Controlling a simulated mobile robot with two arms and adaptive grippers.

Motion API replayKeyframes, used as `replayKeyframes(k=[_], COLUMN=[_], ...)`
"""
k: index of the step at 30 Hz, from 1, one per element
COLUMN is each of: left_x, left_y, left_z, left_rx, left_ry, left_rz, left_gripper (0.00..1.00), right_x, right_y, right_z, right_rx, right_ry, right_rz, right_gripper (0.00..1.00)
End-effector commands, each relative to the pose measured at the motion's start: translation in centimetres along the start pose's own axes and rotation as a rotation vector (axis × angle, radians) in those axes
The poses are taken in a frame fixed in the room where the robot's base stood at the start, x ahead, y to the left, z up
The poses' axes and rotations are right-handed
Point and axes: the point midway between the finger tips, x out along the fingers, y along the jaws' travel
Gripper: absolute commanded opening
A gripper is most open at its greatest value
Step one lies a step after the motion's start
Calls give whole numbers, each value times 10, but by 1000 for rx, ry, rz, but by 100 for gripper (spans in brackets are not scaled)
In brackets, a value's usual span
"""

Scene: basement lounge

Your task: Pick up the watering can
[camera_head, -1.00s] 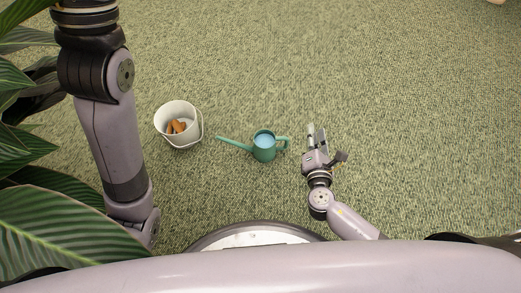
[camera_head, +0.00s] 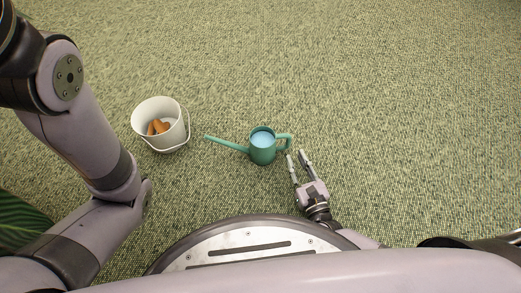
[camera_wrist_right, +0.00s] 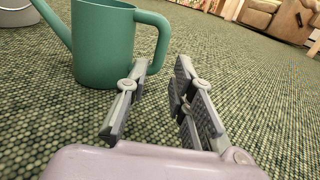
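The green watering can (camera_head: 262,151) stands upright on the carpet in the head view, its spout to the left and its handle to the right. Light blue shows inside its top. It also shows in the right wrist view (camera_wrist_right: 101,45), with the handle on its right side. My right gripper (camera_head: 298,155) is open and empty, low over the carpet, just right of and nearer than the can's handle. In the right wrist view its two fingers (camera_wrist_right: 158,95) are apart, with the left finger close to the handle's lower end. My left gripper is not in view; only my left arm shows.
A white bucket (camera_head: 171,139) with orange-brown things inside stands left of the can, near the spout tip. Plant leaves (camera_head: 22,222) show at the lower left. Open carpet (camera_head: 410,110) lies to the right and behind. Furniture (camera_wrist_right: 262,12) stands far off in the wrist view.

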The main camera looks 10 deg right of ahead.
Motion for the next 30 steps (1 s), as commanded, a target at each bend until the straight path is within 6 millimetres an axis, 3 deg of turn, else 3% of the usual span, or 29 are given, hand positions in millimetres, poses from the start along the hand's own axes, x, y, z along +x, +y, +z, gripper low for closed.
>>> replayKeyframes(k=[1, 18, 26, 30], left_x=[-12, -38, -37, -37], left_y=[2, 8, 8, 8], left_z=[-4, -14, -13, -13], left_rx=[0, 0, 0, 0], left_ry=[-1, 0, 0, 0], left_rz=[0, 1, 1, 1], left_gripper=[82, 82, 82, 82], right_x=[0, 72, 75, 75], right_y=[0, 0, 0, 0], right_z=[-15, -9, -7, -7], right_rx=[-1, 2, 1, 1], right_ry=[0, -1, 1, 1], right_rz=[0, -1, -1, -1], right_gripper=[23, 23, 23, 15])
